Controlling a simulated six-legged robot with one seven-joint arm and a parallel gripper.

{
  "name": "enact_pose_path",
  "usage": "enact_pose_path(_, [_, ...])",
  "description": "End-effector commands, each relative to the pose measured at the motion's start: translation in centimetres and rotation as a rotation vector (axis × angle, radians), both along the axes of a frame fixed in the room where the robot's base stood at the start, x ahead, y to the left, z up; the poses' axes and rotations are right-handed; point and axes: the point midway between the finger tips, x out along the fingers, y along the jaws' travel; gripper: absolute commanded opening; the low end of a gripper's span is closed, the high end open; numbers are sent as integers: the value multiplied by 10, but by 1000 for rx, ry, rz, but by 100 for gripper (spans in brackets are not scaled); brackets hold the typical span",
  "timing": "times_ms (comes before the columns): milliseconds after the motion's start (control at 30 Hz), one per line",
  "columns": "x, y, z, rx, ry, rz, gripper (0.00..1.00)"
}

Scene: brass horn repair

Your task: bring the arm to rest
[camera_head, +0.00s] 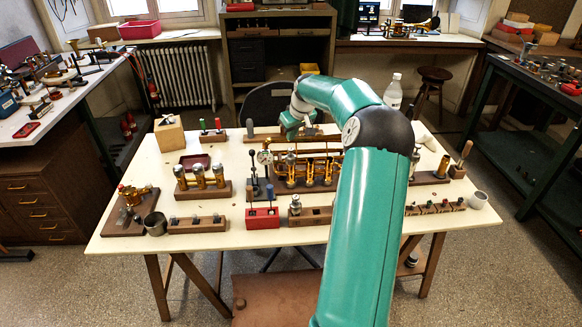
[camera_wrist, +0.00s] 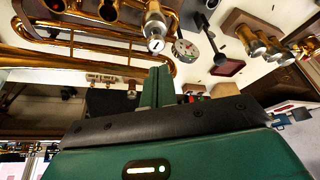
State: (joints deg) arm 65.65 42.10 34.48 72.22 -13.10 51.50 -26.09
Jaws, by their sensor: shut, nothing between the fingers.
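My green arm reaches up from the bottom of the head view and bends over the worktable (camera_head: 120,237). Its wrist hangs above the table's far middle, and the fingers cannot be made out there. In the wrist view my gripper (camera_wrist: 158,84) has its two green fingers together with nothing between them. The brass horn (camera_head: 303,172) with its valves stands on the table behind and beside my arm, partly hidden by it. In the wrist view brass tubing (camera_wrist: 85,42) runs close by the fingers; I cannot tell the exact gap.
A dial gauge (camera_head: 264,157), a wooden base with brass cylinders (camera_head: 203,180), a red tool block (camera_head: 262,218), a metal cup (camera_head: 155,224) and a wooden block (camera_head: 169,134) stand on the table. A white bottle (camera_head: 394,93) stands at the back right. Bare tabletop lies along the front edge.

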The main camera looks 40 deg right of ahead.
Motion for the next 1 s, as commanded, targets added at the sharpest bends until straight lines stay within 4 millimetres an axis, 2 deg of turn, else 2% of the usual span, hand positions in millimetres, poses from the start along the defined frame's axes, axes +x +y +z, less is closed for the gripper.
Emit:
enact_pose_path(433, [0,1,0,0,0,1,0])
enact_pose_path(533, [4,15,6,-9,8,15,0])
enact_pose_path(667, [14,63,28,-41,35,55,0])
enact_pose_path(767, [17,116,49,-75,60,90,0])
enact_pose_path(867, [11,167,70,-107,80,117,0])
enact_pose_path(1000, [-8,233,94,-148,94,139,0])
